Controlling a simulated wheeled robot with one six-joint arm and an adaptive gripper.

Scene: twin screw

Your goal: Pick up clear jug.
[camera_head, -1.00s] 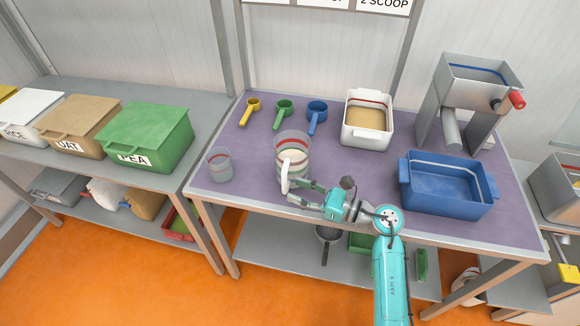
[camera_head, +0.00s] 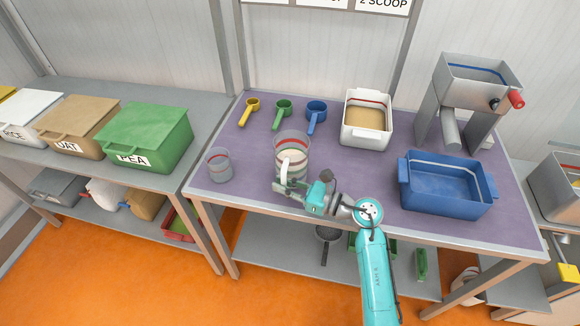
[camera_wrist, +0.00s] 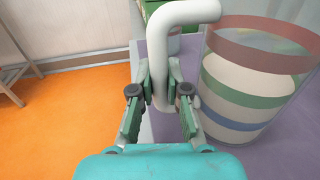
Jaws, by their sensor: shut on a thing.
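The clear jug (camera_head: 293,150) stands upright on the purple-topped table, near its front left. It has coloured bands and pale contents, and it also shows in the wrist view (camera_wrist: 255,85). Its white handle (camera_wrist: 168,60) faces the front left. My gripper (camera_head: 285,190) is at the handle, low and at the front side of the jug. In the wrist view its two fingers (camera_wrist: 161,95) are closed around the lower upright part of the handle. The jug appears to rest on the table; I cannot see its base clearly.
A smaller clear cup (camera_head: 220,165) stands left of the jug. Yellow (camera_head: 250,112), green (camera_head: 283,114) and blue (camera_head: 316,116) scoops lie behind. A white tub (camera_head: 367,120) is behind right, with a blue bin (camera_head: 447,184) and a metal hopper (camera_head: 473,85) further right.

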